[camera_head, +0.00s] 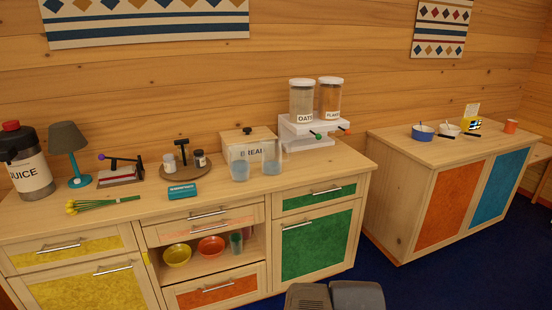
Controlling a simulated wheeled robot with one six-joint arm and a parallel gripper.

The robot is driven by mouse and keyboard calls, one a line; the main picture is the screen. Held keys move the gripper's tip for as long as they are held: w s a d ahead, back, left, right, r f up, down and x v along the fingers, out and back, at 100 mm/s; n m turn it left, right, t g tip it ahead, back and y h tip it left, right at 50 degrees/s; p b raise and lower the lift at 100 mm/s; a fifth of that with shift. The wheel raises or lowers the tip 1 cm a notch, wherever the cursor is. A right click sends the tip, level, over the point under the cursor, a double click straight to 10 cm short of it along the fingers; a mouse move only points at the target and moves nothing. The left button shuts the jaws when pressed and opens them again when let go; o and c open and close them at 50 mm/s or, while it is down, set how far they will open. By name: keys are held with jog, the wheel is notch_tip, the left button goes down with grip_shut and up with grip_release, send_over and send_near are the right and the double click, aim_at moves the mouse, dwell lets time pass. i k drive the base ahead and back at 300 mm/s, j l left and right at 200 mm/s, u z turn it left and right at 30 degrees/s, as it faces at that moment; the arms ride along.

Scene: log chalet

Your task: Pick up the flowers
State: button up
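The flowers (98,204) are a small bunch with yellow heads and green stems. They lie flat at the front left of the wooden counter (137,218), heads to the left and stems to the right. Nothing touches or covers them. Two dark grey rounded parts of my own body show at the bottom edge. No gripper fingers can be made out in this view.
A juice dispenser (29,170), a lamp (69,143) and a red-based device (121,175) stand behind the flowers. A teal box (182,192) lies to their right. A second cabinet (408,192) stands at right. Blue floor (365,262) shows between the cabinets.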

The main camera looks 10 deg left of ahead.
aim_at(71, 209)
jog(key=u, duration=1.7)
jog(key=i+l+u, duration=0.35)
jog(key=i, duration=0.25)
jog(key=i+l+u, duration=0.3)
jog(key=i+l, duration=0.2)
jog(key=i+l+u, duration=0.35)
jog(key=i+l, duration=0.25)
